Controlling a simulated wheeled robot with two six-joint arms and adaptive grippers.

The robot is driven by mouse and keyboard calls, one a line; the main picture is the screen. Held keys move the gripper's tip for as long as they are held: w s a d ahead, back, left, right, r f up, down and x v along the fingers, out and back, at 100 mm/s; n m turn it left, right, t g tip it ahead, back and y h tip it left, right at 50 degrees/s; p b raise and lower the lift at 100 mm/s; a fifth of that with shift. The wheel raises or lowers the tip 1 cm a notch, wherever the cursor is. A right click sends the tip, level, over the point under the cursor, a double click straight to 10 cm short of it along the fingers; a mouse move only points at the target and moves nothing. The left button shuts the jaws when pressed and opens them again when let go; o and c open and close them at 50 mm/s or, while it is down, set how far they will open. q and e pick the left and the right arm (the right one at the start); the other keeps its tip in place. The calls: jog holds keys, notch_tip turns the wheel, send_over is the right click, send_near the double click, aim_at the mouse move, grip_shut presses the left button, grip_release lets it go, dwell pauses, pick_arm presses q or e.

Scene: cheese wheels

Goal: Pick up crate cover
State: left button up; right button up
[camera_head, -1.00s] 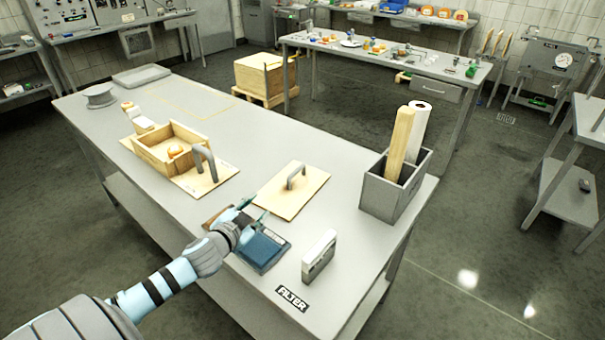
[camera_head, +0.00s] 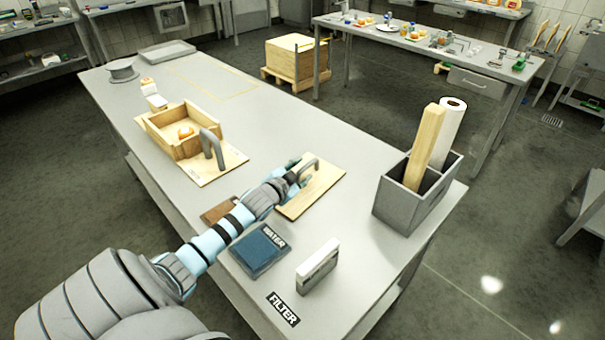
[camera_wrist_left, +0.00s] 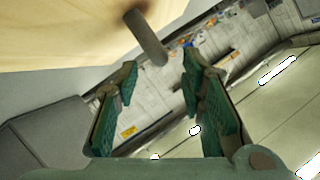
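The crate cover (camera_head: 319,196) is a flat, light wooden board with a grey handle (camera_head: 313,161), lying on the grey table. In the left wrist view the cover (camera_wrist_left: 60,30) fills the upper left, and its handle (camera_wrist_left: 150,40) reaches down toward the gap between my fingertips. My left gripper (camera_head: 297,171) is at the handle, over the board, and hides part of both. In the left wrist view its green-padded fingers (camera_wrist_left: 158,68) stand apart with nothing held between them. My right gripper is not in view.
A wooden crate (camera_head: 163,142) with a round item inside stands at the left, beside a grey upright handle (camera_head: 210,150). A grey bin (camera_head: 399,209) with a paper roll stands right.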

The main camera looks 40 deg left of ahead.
aim_at(304, 169)
pick_arm(q)
jog(key=b+x, duration=0.1)
jog(key=x, duration=0.1)
jog(key=b+x, duration=0.1)
jog(key=x, duration=0.1)
jog(key=shift+w+f, duration=0.2)
jog(key=shift+f, duration=0.2)
jog(key=shift+w+a+b, duration=0.1)
jog(key=shift+w+b, duration=0.15)
jog(key=shift+b, duration=0.05)
jog(key=shift+r, duration=0.1)
grip_shut()
